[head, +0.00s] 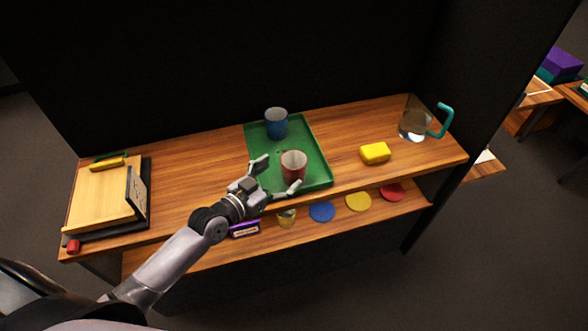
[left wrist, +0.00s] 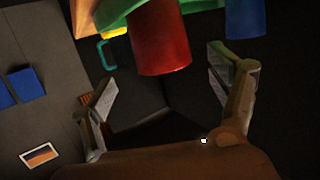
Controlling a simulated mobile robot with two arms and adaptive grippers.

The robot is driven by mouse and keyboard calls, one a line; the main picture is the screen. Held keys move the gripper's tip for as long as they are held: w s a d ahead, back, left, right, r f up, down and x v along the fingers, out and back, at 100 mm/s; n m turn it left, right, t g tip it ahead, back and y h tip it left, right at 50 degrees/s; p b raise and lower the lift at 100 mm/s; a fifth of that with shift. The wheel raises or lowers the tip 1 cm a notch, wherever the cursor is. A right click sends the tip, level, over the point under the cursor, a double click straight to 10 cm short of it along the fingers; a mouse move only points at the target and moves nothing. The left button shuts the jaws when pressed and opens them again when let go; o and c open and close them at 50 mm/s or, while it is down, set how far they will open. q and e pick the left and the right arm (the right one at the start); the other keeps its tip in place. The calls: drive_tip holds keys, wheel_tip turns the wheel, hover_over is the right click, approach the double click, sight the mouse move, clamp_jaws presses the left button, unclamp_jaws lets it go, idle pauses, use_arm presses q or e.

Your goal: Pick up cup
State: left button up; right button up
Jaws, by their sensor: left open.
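A red cup (head: 293,167) with a pale interior stands upright on the front part of a green tray (head: 311,145). A blue cup (head: 277,124) stands behind it on the same tray. My left gripper (head: 280,175) is open at the near left side of the red cup, one finger to the cup's left and the other at its front. In the left wrist view the red cup (left wrist: 160,40) shows ahead of the open fingers, roughly between them. The blue cup (left wrist: 245,20) is farther right there. I cannot tell whether a finger touches the red cup.
A wooden board (head: 103,195) and a dark frame are at left. The lower shelf holds blue (head: 321,212), yellow and red discs. A dark panel rises behind the shelf.

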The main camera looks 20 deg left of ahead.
sight(302, 156)
use_arm(q)
drive_tip(key=shift+p+x, duration=0.35)
drive_tip(key=shift+x, duration=3.05)
drive_tip(key=shift+a, duration=0.15)
drive_tip(key=shift+r, duration=0.1)
drive_tip(key=shift+c, duration=0.2)
drive_tip(key=c, duration=1.2)
drive_tip(key=shift+c, duration=0.4)
drive_tip(key=shift+r, duration=0.1)
